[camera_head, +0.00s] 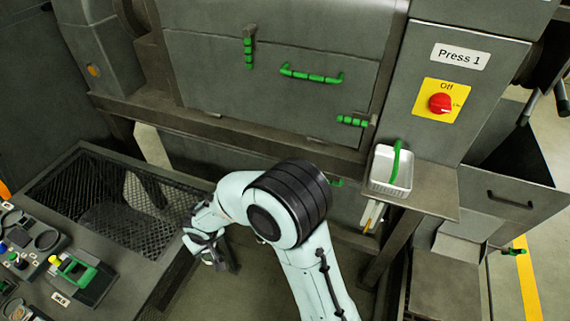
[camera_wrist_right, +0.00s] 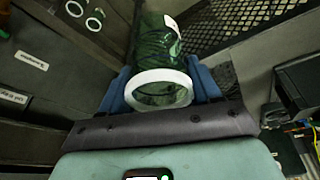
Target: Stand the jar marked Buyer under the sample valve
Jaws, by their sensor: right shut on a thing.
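My right gripper (camera_head: 207,250) is above the floor beside the mesh-topped bench in the head view. In the right wrist view its blue fingers (camera_wrist_right: 160,90) are shut around a green glass jar (camera_wrist_right: 152,50) with a white ring at its near end. The jar has a white label (camera_wrist_right: 171,23), too small to read, so I cannot tell whether it says Buyer. A green curved handle (camera_head: 397,158) rises at the white tray on the press shelf; I cannot tell whether it is the sample valve. My left gripper is out of view.
The white tray (camera_head: 382,184) stands on the shelf (camera_head: 435,198) below the Press 1 panel (camera_head: 460,55). A bench with mesh (camera_head: 105,205) and tools is at left. Two more white-ringed jars (camera_wrist_right: 75,9) (camera_wrist_right: 94,22) stand on a labelled surface in the wrist view.

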